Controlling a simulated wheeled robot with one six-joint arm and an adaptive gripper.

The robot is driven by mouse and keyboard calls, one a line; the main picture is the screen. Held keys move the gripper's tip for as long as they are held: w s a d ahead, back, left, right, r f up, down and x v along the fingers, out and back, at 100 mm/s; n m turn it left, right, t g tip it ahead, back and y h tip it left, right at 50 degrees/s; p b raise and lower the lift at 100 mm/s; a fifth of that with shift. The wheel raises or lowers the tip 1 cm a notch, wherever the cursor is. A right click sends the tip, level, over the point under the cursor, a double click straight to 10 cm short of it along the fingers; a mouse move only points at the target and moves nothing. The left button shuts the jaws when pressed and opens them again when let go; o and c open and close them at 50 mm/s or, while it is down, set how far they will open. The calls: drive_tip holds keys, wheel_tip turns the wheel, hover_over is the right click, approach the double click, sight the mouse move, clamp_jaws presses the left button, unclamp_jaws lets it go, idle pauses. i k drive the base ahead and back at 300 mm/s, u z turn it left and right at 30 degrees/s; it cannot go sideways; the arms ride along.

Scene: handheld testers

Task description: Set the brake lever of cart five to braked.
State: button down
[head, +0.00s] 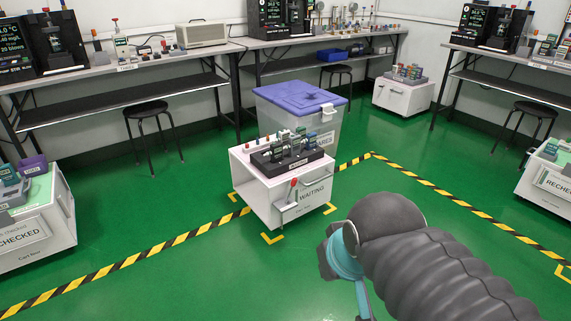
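A white cart (255,193) stands in the middle of the floor with a WAITING sign on its front. The small name line under the sign is too small to read surely, so I cannot confirm it is cart five. A lever with a red knob (293,183) stands at the front left of this cart, its grey arm pointing up. Which setting that is, I cannot read. My arm reaches in from the lower right, in front of the cart and apart from it. My gripper's fingers do not show.
A black rack of testers (290,155) lies on the cart. A clear bin with a purple lid (298,97) stands close behind. Other carts stand at the left (62,215), right (548,180) and back (402,97). Striped tape (190,237) crosses the green floor, which is clear at front left.

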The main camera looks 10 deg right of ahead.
sight(294, 183)
drive_tip(key=u, duration=0.05)
drive_tip(key=i, duration=1.05)
